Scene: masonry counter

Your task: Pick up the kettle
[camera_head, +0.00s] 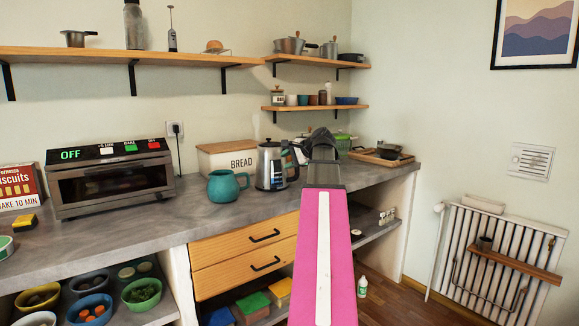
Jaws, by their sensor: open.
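The kettle (269,166) stands upright on the grey counter. It has a silver body, a dark base and a black handle on its right side. My gripper (322,137) is at the far end of my pink arm, to the right of the kettle in the picture. It is open and seen from behind, so the space between its fingers is mostly hidden. I see no contact between it and the kettle, but cannot tell the depth gap between them.
A teal jug (225,187) stands close left of the kettle, with the bread box (228,158) behind. A toaster oven (110,179) is further left. A wooden tray (367,156) lies to the right. Shelves (320,108) hang above the counter.

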